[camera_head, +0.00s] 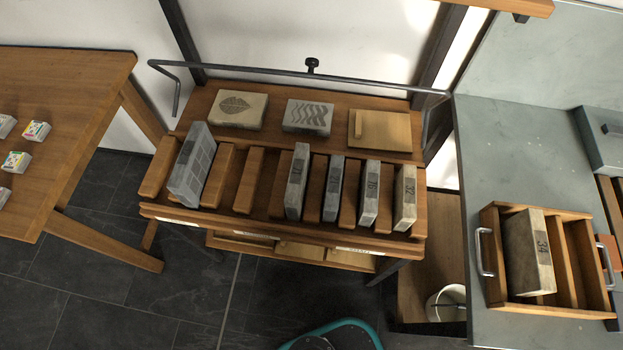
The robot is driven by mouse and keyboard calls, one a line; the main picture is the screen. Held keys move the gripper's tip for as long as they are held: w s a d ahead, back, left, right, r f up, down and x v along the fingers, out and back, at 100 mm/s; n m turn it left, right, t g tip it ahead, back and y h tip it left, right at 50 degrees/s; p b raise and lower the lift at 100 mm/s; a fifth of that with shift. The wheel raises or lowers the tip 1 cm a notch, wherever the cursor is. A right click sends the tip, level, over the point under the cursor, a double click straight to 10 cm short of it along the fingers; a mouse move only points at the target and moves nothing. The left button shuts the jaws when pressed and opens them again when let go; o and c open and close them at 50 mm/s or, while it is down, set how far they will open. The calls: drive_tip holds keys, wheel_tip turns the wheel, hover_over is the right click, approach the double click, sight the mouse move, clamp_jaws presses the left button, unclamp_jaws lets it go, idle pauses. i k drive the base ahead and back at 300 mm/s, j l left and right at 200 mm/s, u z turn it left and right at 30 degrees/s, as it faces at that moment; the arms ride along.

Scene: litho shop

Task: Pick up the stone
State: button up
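Several stones are in view, and I cannot tell which one the task means. A large grey slab with a grid pattern (192,166) leans in the left part of the wooden rack (290,228). Narrower numbered slabs stand in slots to the right: a grey one (297,182), a second (333,188), a third (370,192) and a paler one marked 32 (404,198). A leaf-marked stone (237,109) and a wavy-marked stone (307,116) lie flat on the shelf behind. A stone marked 34 (528,252) stands in a wooden crate (490,217). My gripper is not in view.
A metal rail (290,72) runs behind the rack. A wooden table (75,90) with small cards is at left; a grey counter (520,130) bears the crate. A white bucket (447,303) stands below.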

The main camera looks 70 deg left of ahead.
sight(332, 195)
drive_tip(key=u, duration=2.4)
drive_tip(key=j+u, duration=0.1)
drive_tip(key=j, duration=0.55)
